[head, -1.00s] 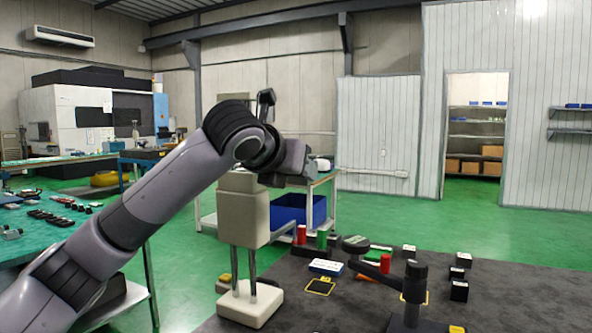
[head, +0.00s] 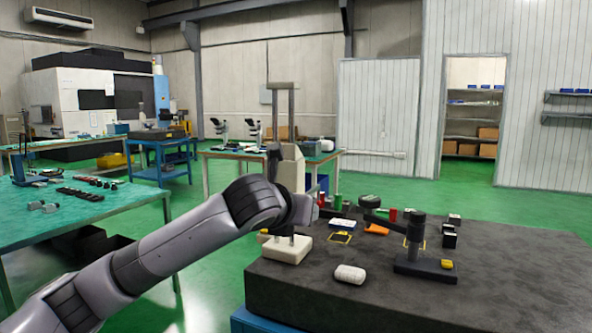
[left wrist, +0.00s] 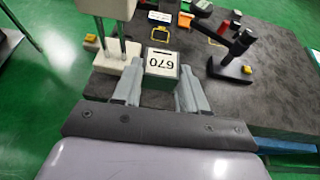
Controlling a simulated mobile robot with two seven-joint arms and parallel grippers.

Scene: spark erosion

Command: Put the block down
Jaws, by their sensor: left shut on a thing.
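In the left wrist view, the block (left wrist: 162,63) has a pale top with a dark printed number, upside down in that view, and a greenish side. My left gripper (left wrist: 161,72) is shut on it, one finger on each side. The block is over the dark plate (left wrist: 285,105); I cannot tell whether it touches the surface. In the head view, my left arm reaches in from the left, and its forward links hide the gripper and block. Yellow square outlines (head: 340,238) mark the plate. My right gripper is in neither view.
A cream stand with two columns (head: 288,250) is close left of the block. A black gauge stand (head: 414,258) is to the right. A white rounded object (head: 350,274) lies near the plate's front. Several small items cluster behind; the plate's right front is clear.

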